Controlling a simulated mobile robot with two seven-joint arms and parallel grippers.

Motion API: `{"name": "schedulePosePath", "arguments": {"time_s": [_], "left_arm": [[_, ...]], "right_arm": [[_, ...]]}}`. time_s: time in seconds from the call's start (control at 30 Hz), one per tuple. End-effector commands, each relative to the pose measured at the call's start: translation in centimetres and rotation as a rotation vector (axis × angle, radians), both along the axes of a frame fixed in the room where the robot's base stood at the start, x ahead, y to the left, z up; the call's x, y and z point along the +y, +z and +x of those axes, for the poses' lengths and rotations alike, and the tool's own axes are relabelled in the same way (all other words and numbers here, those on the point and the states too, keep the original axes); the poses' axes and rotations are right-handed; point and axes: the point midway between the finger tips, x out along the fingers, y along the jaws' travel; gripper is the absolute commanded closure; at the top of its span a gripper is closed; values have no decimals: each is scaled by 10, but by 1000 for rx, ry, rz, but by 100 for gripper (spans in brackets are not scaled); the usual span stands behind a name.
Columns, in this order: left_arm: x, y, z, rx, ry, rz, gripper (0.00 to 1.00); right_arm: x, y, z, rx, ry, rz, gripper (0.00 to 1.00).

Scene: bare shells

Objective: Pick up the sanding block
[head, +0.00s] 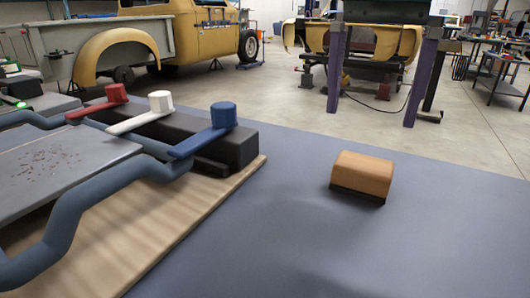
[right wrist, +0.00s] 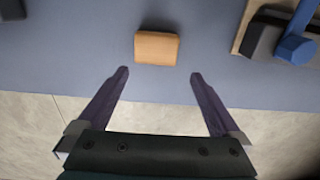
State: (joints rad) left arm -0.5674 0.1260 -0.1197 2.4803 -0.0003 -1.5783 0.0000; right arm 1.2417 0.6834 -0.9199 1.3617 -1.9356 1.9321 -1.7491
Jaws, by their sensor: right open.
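The sanding block (head: 362,172) is a tan-orange block with rounded top edges and a dark base. It lies flat on the blue-grey tabletop (head: 300,245), right of centre in the head view. My right gripper (head: 371,118) hangs down from the top of the head view, its two purple fingers wide apart and empty. In the right wrist view the block (right wrist: 157,48) lies just beyond the open fingertips (right wrist: 160,72), roughly centred between them and not touched. My left gripper does not show.
Left of the block, a wooden board (head: 215,195) bears a black unit (head: 235,148) with red, white and blue levers, and blue-grey curved tubes (head: 65,225). The tabletop around the block is clear. A yellow truck (head: 190,40) stands on the floor behind.

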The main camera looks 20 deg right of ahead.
Motion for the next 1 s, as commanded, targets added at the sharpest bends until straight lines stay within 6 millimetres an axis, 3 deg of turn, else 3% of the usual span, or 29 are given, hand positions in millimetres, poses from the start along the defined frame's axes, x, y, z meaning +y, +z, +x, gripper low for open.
{"name": "schedulePosePath", "arguments": {"time_s": [0.1,0.33,0.6,0.87,1.0], "left_arm": [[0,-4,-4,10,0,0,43],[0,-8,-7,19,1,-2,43],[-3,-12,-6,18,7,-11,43],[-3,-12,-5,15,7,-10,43],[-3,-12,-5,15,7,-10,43]], "right_arm": [[1,-21,-1,3,1,2,0],[3,-42,-3,2,2,4,0],[5,-81,-7,1,2,6,0],[5,-85,-6,-2,2,4,0],[5,-85,-6,-1,2,5,12]]}}
